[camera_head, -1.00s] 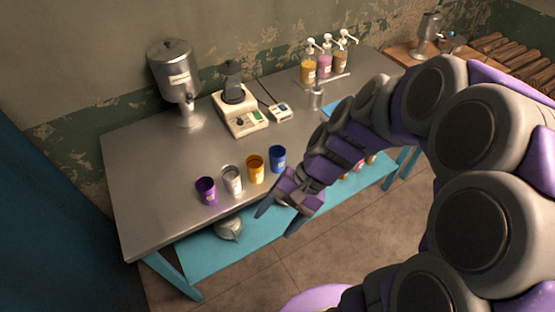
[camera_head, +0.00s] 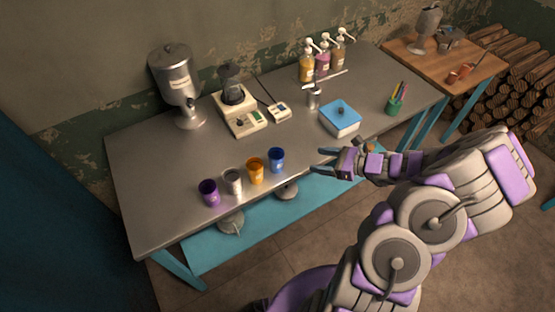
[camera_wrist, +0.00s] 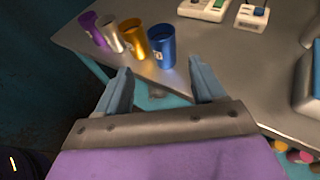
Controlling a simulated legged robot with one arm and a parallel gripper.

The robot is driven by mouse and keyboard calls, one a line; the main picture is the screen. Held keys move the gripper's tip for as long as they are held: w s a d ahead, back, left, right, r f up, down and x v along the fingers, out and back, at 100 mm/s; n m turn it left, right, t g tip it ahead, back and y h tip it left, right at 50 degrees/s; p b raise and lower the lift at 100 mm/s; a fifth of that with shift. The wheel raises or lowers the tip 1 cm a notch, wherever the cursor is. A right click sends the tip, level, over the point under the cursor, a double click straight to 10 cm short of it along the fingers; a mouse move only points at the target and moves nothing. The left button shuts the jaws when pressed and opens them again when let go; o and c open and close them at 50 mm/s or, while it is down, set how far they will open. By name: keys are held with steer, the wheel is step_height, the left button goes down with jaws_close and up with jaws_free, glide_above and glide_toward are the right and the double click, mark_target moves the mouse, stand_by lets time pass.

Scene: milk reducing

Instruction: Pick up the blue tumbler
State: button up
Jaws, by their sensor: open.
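The blue tumbler (camera_head: 277,160) stands upright near the front edge of the steel table (camera_head: 140,150), at the right end of a row of tumblers. In the wrist view the blue tumbler (camera_wrist: 161,46) stands ahead of my gripper, roughly between the lines of its two fingers. My gripper (camera_head: 322,161) is to the right of the tumbler in the head view, apart from it, near the table's front edge. In the wrist view my gripper (camera_wrist: 161,82) is open with nothing between its fingers.
An orange tumbler (camera_head: 255,171) stands close left of the blue one, then a silver tumbler (camera_head: 232,181) and a purple tumbler (camera_head: 209,193). A blender (camera_head: 237,106) and scale (camera_head: 278,112) stand behind. A blue lower shelf (camera_head: 255,225) lies below.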

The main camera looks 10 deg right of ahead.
steer(key=b, duration=0.3)
glide_toward(270, 153)
steer(key=a, duration=0.1)
steer(key=shift+d+b+x, duration=0.2)
steer(key=shift+b+x, duration=0.45)
steer(key=shift+x, duration=2.75)
steer(key=shift+w+f, duration=0.15)
steer(key=c, duration=0.7)
